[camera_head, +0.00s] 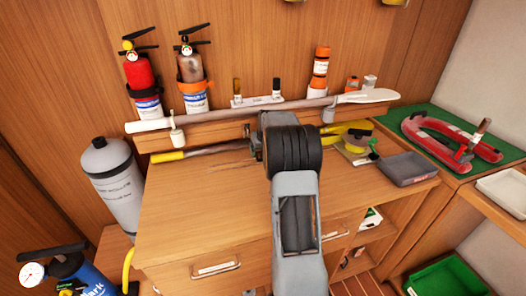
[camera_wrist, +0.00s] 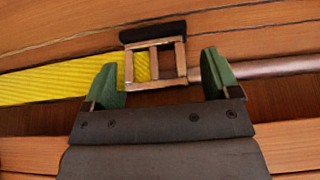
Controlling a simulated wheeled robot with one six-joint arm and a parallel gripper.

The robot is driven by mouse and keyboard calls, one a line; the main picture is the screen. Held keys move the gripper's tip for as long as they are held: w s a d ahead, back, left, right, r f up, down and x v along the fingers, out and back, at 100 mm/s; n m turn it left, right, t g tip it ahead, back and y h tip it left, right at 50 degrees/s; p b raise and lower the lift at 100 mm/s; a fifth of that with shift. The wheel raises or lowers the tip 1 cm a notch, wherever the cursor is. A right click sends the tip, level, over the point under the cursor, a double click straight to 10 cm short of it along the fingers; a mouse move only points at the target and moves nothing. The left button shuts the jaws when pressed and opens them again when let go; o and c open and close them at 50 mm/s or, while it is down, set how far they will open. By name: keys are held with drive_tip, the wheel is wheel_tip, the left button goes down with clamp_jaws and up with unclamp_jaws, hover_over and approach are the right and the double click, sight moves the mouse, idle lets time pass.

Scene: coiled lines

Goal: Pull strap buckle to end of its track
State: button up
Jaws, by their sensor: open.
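In the wrist view the strap buckle (camera_wrist: 129,68) is a brass-coloured rectangular frame with a crossbar and a black pad along its top. A yellow woven strap (camera_wrist: 40,84) runs into it from the left, and a grey rod (camera_wrist: 265,67) leads off to the right. My gripper (camera_wrist: 160,62) is open, with one green finger on each side of the buckle. The left finger overlaps the strap. I cannot tell whether either finger touches the frame.
In the head view a long pale oar (camera_head: 250,112) lies along the back of the wooden bench (camera_head: 200,215). Two extinguishers, one red (camera_head: 140,75), stand behind it. The bench's front left is clear.

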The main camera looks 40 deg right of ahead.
drive_tip(key=v, duration=1.3)
drive_tip(key=shift+a, duration=0.2)
